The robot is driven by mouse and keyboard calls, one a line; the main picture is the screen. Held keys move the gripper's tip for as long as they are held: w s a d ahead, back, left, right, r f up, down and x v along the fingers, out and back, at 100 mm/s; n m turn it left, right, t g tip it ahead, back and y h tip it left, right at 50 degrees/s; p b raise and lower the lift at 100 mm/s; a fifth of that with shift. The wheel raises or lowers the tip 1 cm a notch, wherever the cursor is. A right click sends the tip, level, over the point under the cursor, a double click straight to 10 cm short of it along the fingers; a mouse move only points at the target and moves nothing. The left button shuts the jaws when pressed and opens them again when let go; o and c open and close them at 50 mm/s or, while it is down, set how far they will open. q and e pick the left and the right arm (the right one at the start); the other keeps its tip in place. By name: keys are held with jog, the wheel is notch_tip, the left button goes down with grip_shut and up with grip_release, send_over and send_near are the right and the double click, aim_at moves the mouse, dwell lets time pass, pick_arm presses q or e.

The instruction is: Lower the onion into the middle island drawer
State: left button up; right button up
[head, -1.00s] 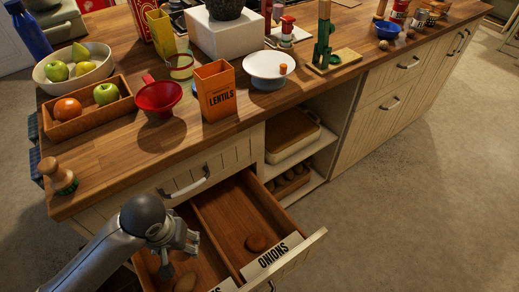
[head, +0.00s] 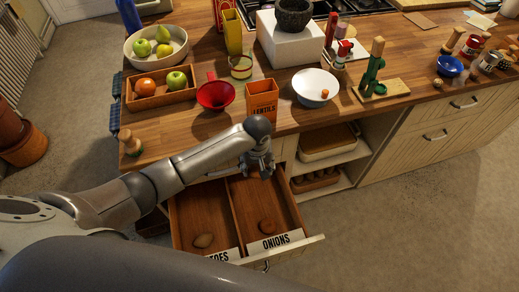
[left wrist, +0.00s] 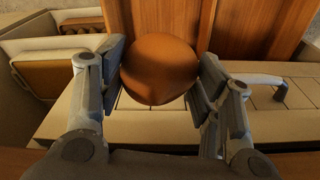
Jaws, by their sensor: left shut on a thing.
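My left gripper (head: 260,172) hangs above the back of the open drawer, over the compartment labelled ONIONS. In the left wrist view the gripper (left wrist: 160,85) is shut on a round brown onion (left wrist: 160,68), which sits between its two fingers. In the head view the gripper mostly hides this onion. The drawer (head: 233,212) is pulled out and split by a divider into two compartments. My right gripper is not in view.
The wooden countertop (head: 190,130) above the drawer holds a lentils box (head: 262,100), a red funnel (head: 215,96), a white bowl (head: 315,87) and a fruit tray (head: 161,99). Open shelves (head: 325,160) stand right of the drawer. The right compartment's middle is clear.

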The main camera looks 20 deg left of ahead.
pick_arm(q)
jog(key=shift+w+r+p, duration=0.5)
jog(key=shift+w+r, duration=0.1)
jog(key=shift+w, duration=0.2)
jog(key=shift+f+b, duration=0.65)
jog(key=shift+b, duration=0.05)
notch_tip(320, 180, down, 9)
jog(key=b, duration=1)
jog(key=shift+b, duration=0.3)
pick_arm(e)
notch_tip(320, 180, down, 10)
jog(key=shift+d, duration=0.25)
pick_arm(q)
jog(key=shift+r, duration=0.15)
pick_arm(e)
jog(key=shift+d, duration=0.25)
